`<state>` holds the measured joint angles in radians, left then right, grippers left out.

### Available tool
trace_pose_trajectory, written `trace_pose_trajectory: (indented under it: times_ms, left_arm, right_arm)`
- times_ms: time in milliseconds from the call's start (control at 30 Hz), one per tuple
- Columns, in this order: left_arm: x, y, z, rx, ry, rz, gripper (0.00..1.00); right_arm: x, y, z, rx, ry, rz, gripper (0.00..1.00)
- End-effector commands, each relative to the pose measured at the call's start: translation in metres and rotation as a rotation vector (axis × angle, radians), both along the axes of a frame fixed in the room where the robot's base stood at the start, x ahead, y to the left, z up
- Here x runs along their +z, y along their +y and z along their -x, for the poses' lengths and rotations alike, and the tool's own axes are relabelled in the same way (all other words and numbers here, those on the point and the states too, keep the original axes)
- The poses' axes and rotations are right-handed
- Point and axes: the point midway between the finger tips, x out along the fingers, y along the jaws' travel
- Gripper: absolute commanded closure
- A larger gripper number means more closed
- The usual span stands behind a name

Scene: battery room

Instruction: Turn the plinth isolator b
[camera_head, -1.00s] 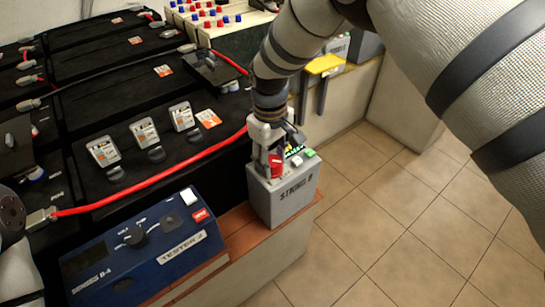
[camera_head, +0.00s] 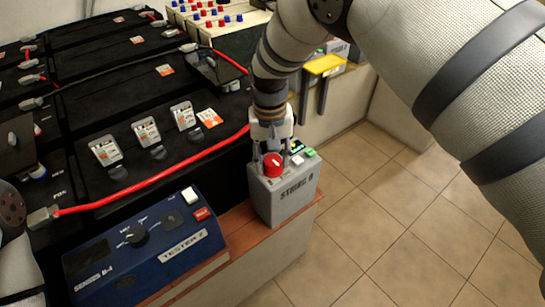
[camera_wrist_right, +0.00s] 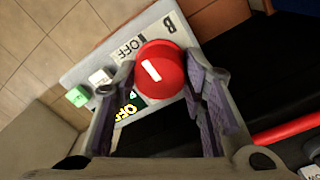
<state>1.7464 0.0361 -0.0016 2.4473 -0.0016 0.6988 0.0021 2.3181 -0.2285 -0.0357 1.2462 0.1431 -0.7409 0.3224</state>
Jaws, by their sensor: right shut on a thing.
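The plinth isolator b is a grey box (camera_head: 286,196) marked STRING B, standing at the right end of the reddish plinth. Its round red knob (camera_head: 272,164) is on top; it also shows in the right wrist view (camera_wrist_right: 165,72), with a white mark slanting toward a printed OFF label (camera_wrist_right: 131,47). My right gripper (camera_head: 270,150) reaches down from above and is shut on the knob, one finger on each side in the right wrist view (camera_wrist_right: 162,88). A small lit display (camera_wrist_right: 126,112) beside it shows yellow letters. My left gripper is out of view.
A blue tester box (camera_head: 145,245) stands left of the isolator. A red cable (camera_head: 160,178) runs along the black battery cases behind. White (camera_wrist_right: 99,77) and green (camera_wrist_right: 77,96) buttons sit on the isolator. Tiled floor (camera_head: 400,235) is open to the right.

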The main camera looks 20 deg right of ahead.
Motion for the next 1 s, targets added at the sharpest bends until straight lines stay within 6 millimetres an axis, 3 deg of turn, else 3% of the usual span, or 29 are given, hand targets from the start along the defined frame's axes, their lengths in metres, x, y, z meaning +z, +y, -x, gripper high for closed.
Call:
trace_pose_trajectory:
  times_ms: [567,600,667,1000]
  left_arm:
    - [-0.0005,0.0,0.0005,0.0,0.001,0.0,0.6]
    - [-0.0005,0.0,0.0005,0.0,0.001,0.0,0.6]
    - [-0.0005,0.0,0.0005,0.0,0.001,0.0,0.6]
    - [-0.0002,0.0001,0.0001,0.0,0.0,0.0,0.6]
  right_arm:
    - [-0.0027,0.0006,0.0019,-0.025,0.006,-0.001,0.89]
    - [-0.0027,0.0005,0.0019,-0.025,0.006,-0.001,0.53]
    - [-0.0025,0.0004,0.0017,-0.025,0.006,-0.001,0.41]
    - [0.004,0.0003,-0.0001,-0.024,0.0,0.0,0.41]
